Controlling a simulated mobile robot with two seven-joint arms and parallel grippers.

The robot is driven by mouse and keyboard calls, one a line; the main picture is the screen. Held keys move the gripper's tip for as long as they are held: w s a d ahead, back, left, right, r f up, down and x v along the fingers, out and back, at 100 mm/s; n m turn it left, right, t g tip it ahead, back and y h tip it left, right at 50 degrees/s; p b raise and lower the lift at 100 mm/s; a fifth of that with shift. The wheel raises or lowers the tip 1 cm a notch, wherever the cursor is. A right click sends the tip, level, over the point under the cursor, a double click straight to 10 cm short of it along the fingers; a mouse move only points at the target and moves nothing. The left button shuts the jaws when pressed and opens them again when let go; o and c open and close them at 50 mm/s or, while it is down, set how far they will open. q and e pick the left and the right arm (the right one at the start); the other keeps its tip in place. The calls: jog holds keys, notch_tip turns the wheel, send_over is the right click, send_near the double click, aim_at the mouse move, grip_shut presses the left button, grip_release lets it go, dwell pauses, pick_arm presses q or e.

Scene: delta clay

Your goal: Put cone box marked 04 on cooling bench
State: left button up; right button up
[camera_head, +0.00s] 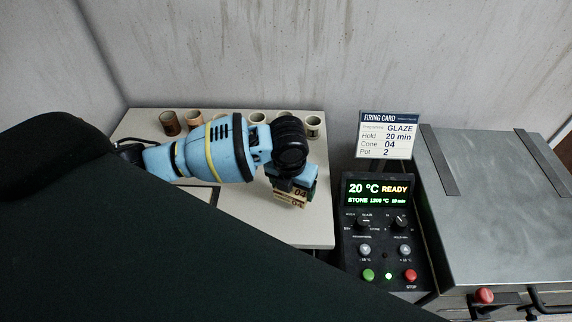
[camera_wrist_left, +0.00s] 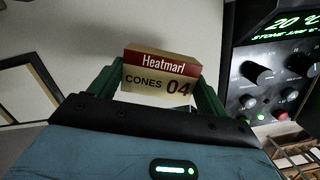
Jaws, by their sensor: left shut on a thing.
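My left gripper (camera_head: 296,184) is shut on a small cone box (camera_head: 290,200) over the front right part of a pale tabletop (camera_head: 250,225). In the left wrist view, the box (camera_wrist_left: 160,75) is cream with a red band, reads "CONES 04", and sits between the green fingers. Whether its underside touches the tabletop is hidden. No label names the cooling bench. My right gripper is not in view.
Several small cups (camera_head: 313,126) line the back of the tabletop. To the right stand a black control panel (camera_head: 380,230) reading "20 °C READY", a firing card (camera_head: 387,135) and a grey metal kiln lid (camera_head: 490,200). A wall closes the back.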

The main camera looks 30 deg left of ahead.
pick_arm(q)
jog(key=w+a, duration=0.1)
jog(key=w, duration=0.1)
jog(key=w+a, duration=0.3)
jog(key=w, duration=0.2)
jog(key=shift+a+f, duration=0.25)
jog(key=shift+f, duration=0.1)
jog(key=f, duration=0.2)
jog(key=shift+w+a+f, duration=0.15)
jog(key=shift+w+f, duration=0.2)
jog(key=shift+f, duration=0.4)
jog(key=shift+f, duration=0.1)
jog(key=shift+f, duration=0.1)
jog(key=o, duration=1)
jog(key=r, duration=0.4)
jog(key=s+r, duration=0.1)
jog(key=r, duration=0.3)
jog(key=s+r, duration=0.1)
jog(key=r, duration=0.3)
jog(key=shift+r, duration=0.1)
